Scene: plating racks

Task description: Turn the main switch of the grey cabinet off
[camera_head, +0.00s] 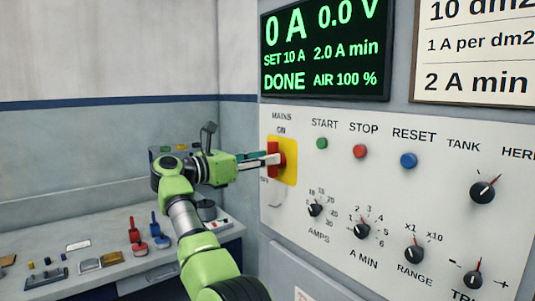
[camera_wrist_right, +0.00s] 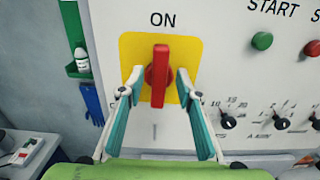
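The main switch is a red handle (camera_head: 274,153) on a yellow plate (camera_head: 290,162) at the left of the grey cabinet's white panel (camera_head: 330,185), under the labels MAINS and ON. In the right wrist view the red handle (camera_wrist_right: 159,75) stands upright, pointing at ON. My right gripper (camera_wrist_right: 160,80) is open, with one teal finger on each side of the handle and a visible gap at both sides. In the head view my right gripper (camera_head: 273,158) reaches the switch from the left and hides part of it. My left gripper is not in view.
Green START (camera_head: 322,143), red STOP (camera_head: 360,151) and blue RESET (camera_head: 408,160) buttons sit right of the switch, with several black knobs below. The display (camera_head: 325,50) reads 0 A, 0.0 V, DONE. A bench (camera_head: 100,235) with small items stands at left.

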